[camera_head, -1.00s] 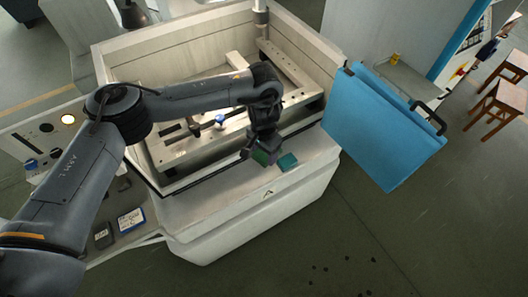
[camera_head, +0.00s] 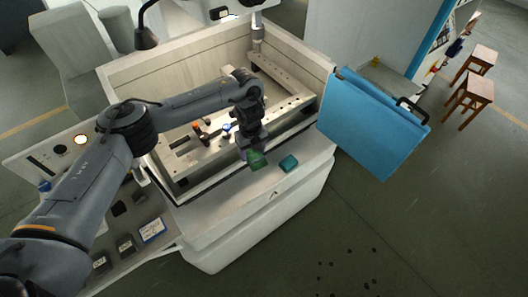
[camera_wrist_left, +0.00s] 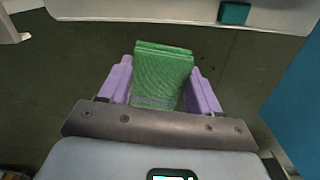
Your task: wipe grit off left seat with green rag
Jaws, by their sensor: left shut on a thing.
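My left gripper (camera_head: 252,148) is shut on the green rag (camera_head: 257,160), above the white front ledge of the machine. In the left wrist view the folded green rag (camera_wrist_left: 162,75) stands between the two purple fingers of my left gripper (camera_wrist_left: 162,85). Inside the open tub is a pale metal frame (camera_head: 290,101) with a blue-topped part (camera_head: 226,128) and an orange part (camera_head: 197,127) on its near left. I cannot make out the left seat or any grit on it; my arm covers part of the tub. My right gripper is not in view.
A teal block (camera_head: 289,163) lies on the ledge right of the rag; it also shows in the left wrist view (camera_wrist_left: 234,13). The blue door (camera_head: 370,125) hangs open at right. A control panel with a lit lamp (camera_head: 81,139) stands at left. The near floor is free.

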